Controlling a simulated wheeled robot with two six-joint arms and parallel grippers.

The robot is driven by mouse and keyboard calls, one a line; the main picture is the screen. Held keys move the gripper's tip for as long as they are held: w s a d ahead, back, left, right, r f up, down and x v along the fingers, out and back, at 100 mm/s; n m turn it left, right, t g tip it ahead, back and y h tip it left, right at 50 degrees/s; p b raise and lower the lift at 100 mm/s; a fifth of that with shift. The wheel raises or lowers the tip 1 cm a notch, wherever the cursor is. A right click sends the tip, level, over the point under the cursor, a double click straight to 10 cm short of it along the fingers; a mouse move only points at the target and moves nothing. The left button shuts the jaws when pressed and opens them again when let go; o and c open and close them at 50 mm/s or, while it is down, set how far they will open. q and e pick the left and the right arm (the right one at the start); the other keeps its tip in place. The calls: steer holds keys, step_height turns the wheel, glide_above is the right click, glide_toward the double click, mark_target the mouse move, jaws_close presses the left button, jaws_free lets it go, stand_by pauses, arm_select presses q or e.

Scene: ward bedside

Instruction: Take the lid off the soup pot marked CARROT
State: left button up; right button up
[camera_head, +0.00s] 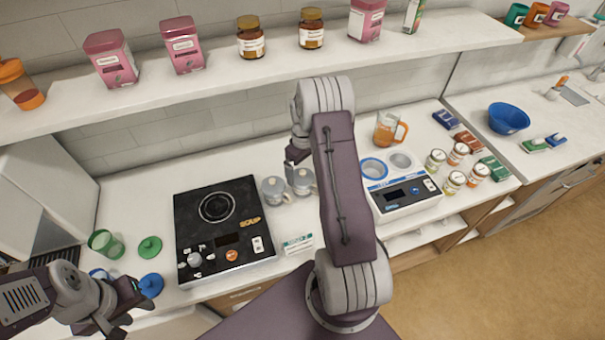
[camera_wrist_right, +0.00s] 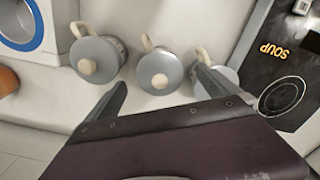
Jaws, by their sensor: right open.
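Lidded grey pots with pale knobs stand in a row on the counter. The head view shows one pot (camera_head: 274,190) beside the hob and a second pot (camera_head: 302,181) to its right. The right wrist view shows three: a left pot (camera_wrist_right: 97,57), a middle pot (camera_wrist_right: 158,72) and a right pot (camera_wrist_right: 228,76) partly behind a finger. No CARROT marking is readable on any of them. My right gripper (camera_head: 297,157) is open above the pots, its fingers (camera_wrist_right: 161,80) on either side of the middle pot in the wrist view. My left gripper (camera_head: 124,308) is open and empty at lower left.
A black hob (camera_head: 225,240) marked SOUP lies left of the pots. A white appliance (camera_head: 405,200) and several jars (camera_head: 453,183) are on the right. A green lid (camera_head: 150,247), a blue lid (camera_head: 151,285) and a green cup (camera_head: 103,243) sit near my left gripper. A shelf (camera_head: 240,80) runs above.

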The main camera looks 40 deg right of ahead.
step_height(320, 180, down, 2)
steer(key=shift+f, duration=0.1)
steer(key=shift+w+d+f, duration=0.1)
steer(key=shift+d+f, duration=0.05)
steer(key=shift+f, duration=0.05)
steer(key=shift+r, duration=0.1)
steer(key=c, duration=1.4)
arm_select(q)
steer(key=shift+d+r, duration=0.1)
steer(key=shift+r, duration=0.35)
steer(key=shift+w, duration=0.1)
